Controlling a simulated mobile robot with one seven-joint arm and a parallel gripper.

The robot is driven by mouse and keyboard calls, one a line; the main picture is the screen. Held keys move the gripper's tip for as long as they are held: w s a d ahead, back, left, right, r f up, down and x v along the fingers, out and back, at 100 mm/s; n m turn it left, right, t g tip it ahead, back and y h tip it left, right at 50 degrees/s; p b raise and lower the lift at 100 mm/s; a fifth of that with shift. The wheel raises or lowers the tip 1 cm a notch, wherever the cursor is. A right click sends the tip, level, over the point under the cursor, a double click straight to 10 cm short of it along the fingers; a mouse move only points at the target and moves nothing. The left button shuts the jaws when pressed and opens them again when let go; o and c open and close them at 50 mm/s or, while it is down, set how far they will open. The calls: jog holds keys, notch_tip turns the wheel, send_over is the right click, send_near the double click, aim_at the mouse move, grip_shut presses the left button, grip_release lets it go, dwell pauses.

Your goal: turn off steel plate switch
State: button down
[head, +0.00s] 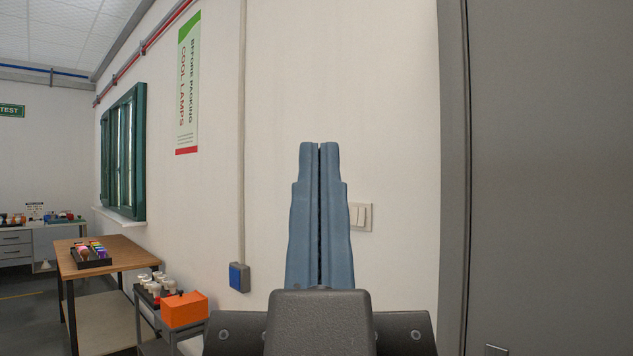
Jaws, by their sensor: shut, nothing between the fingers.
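A pale switch plate (362,217) with upright rockers is on the white wall, just right of my gripper's fingers. Its left part is hidden behind the right finger. It is the only wall switch I can make out, and I cannot tell whether its finish is steel or which way the rockers are tipped. My gripper (319,148) is in the middle of the head view, its two blue fingers pressed together, pointing up in the picture, with nothing between them. The fingertips show higher than the plate. I cannot tell how far they are from the wall.
A grey door or panel (550,150) fills the right side. A blue box (239,277) ends a wall conduit on the left. A cart (143,315) with bulbs and an orange box (184,310) stands below it, near a wooden table (125,255).

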notch_tip(320, 180, up, 12)
jog(key=p, duration=0.9)
jog(key=shift+f, duration=0.1)
